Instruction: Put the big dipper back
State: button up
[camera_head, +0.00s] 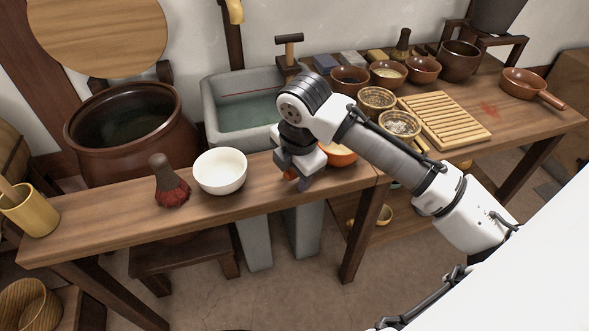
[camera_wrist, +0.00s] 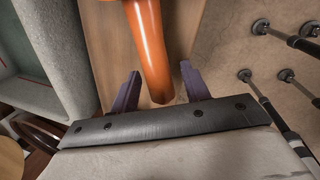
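An orange dipper (camera_head: 343,154) lies at the right end of the near bench, mostly hidden behind my gripper. Its orange handle (camera_wrist: 148,45) shows in the wrist view, with the rounded end toward me. My gripper (camera_head: 302,182) is over the bench's front edge. Its two purple fingers (camera_wrist: 160,91) are open, one on each side of the handle's end, with gaps visible. A brown dipper (camera_head: 523,83) with a handle sits at the far right of the back bench. I cannot tell from size which one is the big dipper.
A white bowl (camera_head: 220,172) and a red-tipped brush (camera_head: 170,183) stand on the near bench (camera_head: 115,222). A large brown pot (camera_head: 165,150) and a grey stone basin (camera_head: 215,117) are behind. A slatted rack (camera_head: 447,120) and several bowls crowd the right bench.

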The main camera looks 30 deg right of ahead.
jog(key=v, duration=1.2)
jog(key=shift+p, duration=0.45)
jog(key=shift+r, duration=0.15)
jog(key=shift+c, duration=0.5)
